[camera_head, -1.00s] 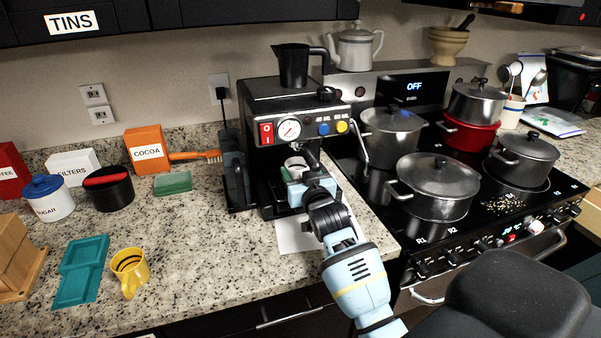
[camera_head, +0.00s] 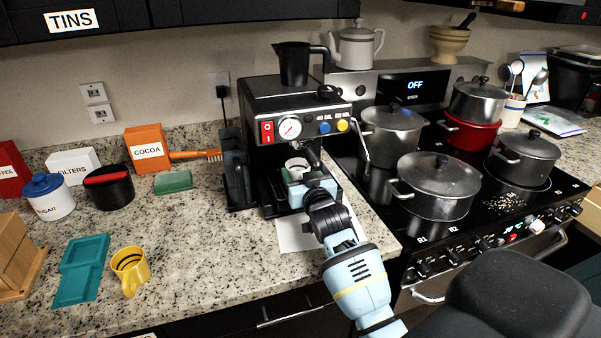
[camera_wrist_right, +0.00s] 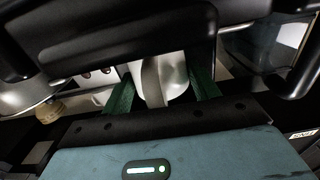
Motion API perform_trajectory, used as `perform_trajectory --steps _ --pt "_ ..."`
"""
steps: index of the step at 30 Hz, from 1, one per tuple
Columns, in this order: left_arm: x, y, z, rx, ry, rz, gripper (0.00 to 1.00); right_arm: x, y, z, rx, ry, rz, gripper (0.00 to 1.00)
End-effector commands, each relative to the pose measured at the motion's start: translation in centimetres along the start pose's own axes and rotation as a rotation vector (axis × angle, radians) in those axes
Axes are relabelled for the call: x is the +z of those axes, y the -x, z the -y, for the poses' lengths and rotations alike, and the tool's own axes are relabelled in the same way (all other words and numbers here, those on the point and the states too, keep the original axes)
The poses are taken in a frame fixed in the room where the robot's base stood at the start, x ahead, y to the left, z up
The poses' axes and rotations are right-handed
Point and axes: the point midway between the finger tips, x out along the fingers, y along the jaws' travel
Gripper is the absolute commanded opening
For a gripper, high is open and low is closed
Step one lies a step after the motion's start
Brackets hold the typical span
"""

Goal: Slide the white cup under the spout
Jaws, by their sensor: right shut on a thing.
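The white cup (camera_head: 297,165) stands at the coffee machine's drip tray, below its group head, partly hidden by my right gripper. My right gripper (camera_head: 301,177) is shut on the cup, its green fingers on either side of it. The right wrist view shows the white cup (camera_wrist_right: 165,82) between the green fingers (camera_wrist_right: 162,95), with the machine's dark body close above. The black coffee machine (camera_head: 290,98) has a gauge and coloured buttons on its front. The spout's exact position over the cup is hard to tell. My left gripper is not in view.
A white sheet (camera_head: 290,236) lies before the machine. A yellow mug (camera_head: 131,268) and teal tray (camera_head: 82,262) are on the counter at left. The stove with several pots, including a steel pot (camera_head: 438,180), is right of the machine. The counter's middle is clear.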

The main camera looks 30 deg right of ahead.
Motion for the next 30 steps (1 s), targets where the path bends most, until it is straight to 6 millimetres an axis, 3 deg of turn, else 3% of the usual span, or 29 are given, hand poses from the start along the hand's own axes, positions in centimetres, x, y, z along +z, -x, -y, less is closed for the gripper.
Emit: perform_trajectory --steps 4,5,10,30 --pt "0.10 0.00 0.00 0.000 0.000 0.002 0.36 0.28 0.00 0.00 0.000 0.000 0.002 0.34" --pt "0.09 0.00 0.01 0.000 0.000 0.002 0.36 0.26 0.00 0.00 0.000 0.000 0.002 0.64" --pt "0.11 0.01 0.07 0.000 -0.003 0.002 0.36 0.31 0.01 0.00 0.000 0.000 0.003 0.86" --pt "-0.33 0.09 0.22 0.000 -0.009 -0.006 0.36 0.45 0.45 0.02 0.000 0.000 0.008 0.86"
